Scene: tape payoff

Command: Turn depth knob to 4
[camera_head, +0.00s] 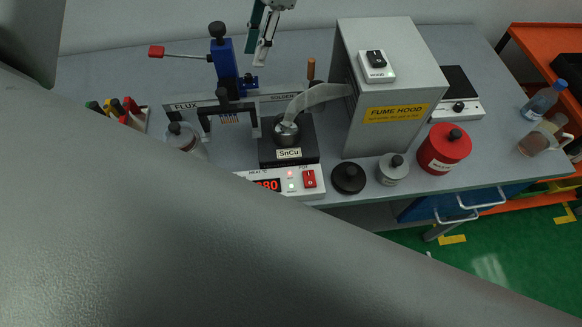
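The blue flux-and-solder stand (228,66) is upright on the bench at the upper left of the middle. A black round knob (217,30) sits on its top, which may be the depth knob; no number scale is readable there. A lever with a red grip (157,52) sticks out to its left. My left gripper (253,60) hangs at the top, right of the blue column and apart from the knob. Its two fingers point down with a gap between them, empty. My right gripper is not in view. My large grey arm link covers the lower left.
The solder pot (286,133) with its red display stands in front of the stand. The fume hood (385,95) stands to the right. Jars, a red canister (443,150) and a black lid (348,178) line the front edge. Coloured-handled tools (120,108) stand at left.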

